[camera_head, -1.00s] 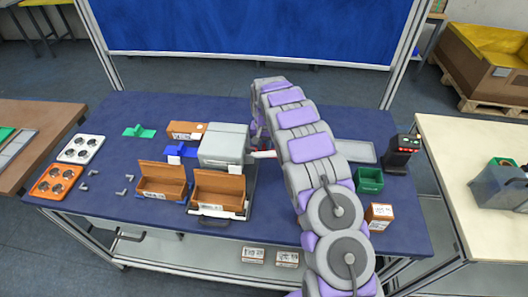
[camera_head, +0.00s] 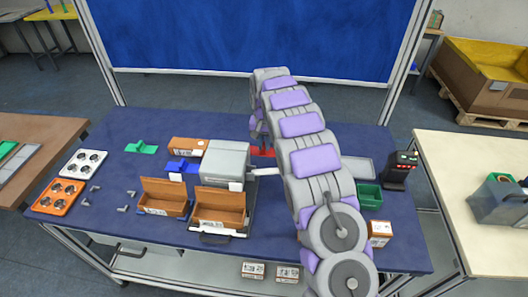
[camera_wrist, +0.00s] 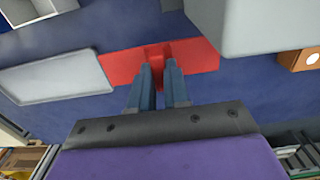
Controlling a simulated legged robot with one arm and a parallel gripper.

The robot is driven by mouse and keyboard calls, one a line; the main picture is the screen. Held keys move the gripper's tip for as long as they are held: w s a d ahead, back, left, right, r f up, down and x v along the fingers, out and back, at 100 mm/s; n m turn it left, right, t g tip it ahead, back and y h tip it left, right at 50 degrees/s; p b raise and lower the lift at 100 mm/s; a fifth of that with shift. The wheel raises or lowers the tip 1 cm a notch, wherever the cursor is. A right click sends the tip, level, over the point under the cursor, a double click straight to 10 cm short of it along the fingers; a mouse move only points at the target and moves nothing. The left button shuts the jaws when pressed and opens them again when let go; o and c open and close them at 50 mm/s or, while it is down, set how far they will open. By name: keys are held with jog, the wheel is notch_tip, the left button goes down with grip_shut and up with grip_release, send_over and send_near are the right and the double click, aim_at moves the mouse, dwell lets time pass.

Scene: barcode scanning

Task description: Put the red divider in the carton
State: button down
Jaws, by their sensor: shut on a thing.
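The red divider (camera_wrist: 200,55) lies crosswise ahead of my fingers in the wrist view. My gripper (camera_wrist: 158,68) is shut on its raised middle tab. In the head view, a bit of the red divider (camera_head: 264,152) shows between the grey box machine and my arm; my arm hides the rest. I cannot tell whether it is clear of the table. Two open brown cartons stand at the front of the table, one on the left (camera_head: 164,208) and one on the right (camera_head: 219,219), in front of the machine.
The grey machine (camera_head: 224,160) stands close left of my arm. A blue divider (camera_head: 178,167), a green divider (camera_head: 142,147) and a closed brown box (camera_head: 187,145) are farther left. A grey tray (camera_wrist: 58,75), a green bin (camera_head: 369,196) and a black scanner (camera_head: 399,168) are on the right.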

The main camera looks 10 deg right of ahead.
aim_at(264, 145)
notch_tip(264, 145, up, 18)
jog(key=p, duration=0.3)
jog(key=shift+f, duration=0.25)
